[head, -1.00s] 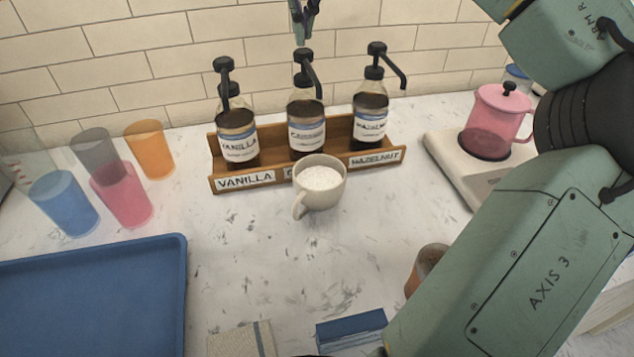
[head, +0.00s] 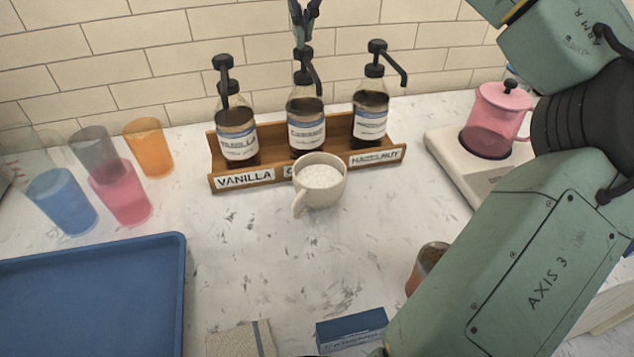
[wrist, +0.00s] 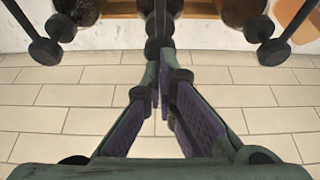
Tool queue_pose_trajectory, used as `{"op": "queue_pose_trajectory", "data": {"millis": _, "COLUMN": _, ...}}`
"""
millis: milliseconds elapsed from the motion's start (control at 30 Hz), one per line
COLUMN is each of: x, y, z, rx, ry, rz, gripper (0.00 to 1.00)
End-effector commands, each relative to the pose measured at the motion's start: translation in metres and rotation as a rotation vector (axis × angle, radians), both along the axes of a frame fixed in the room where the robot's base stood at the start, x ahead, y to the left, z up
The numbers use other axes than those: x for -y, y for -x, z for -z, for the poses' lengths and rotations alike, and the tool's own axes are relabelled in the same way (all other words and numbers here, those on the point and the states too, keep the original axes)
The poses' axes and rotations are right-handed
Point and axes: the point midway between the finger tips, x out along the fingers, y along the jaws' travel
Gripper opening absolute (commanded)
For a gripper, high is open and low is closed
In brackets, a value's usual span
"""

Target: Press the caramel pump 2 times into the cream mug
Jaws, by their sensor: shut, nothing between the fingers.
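The caramel pump bottle (head: 305,108) stands in the middle of the wooden rack, with dark syrup and a black pump head. Its spout points forward over the cream mug (head: 319,183). The mug stands upright in front of the rack, holds something white and speckled, and covers most of the middle name plate. My gripper (head: 303,45) is shut and empty, its tips at the top of the middle pump head; I cannot tell whether they touch. In the wrist view, the closed fingers (wrist: 160,70) end at that black pump head (wrist: 157,48).
Vanilla (head: 237,132) and hazelnut (head: 370,115) pumps stand left and right of the middle one in the rack (head: 215,180). Several coloured cups (head: 149,148) and a blue tray (head: 95,290) are left. A pink press (head: 492,120) is right. Tiled wall lies close behind.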

Motion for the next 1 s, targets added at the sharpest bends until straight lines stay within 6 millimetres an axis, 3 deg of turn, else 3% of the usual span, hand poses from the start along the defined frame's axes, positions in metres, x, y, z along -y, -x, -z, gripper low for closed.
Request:
{"op": "queue_pose_trajectory", "data": {"millis": 567, "x": 0.000, "y": 0.000, "z": 0.022, "rx": -0.002, "ry": 0.001, "rz": -0.001, "gripper": 0.00}}
{"op": "queue_pose_trajectory", "data": {"millis": 1000, "x": 0.000, "y": 0.000, "z": 0.013, "rx": -0.003, "ry": 0.002, "rz": -0.001, "gripper": 0.00}}
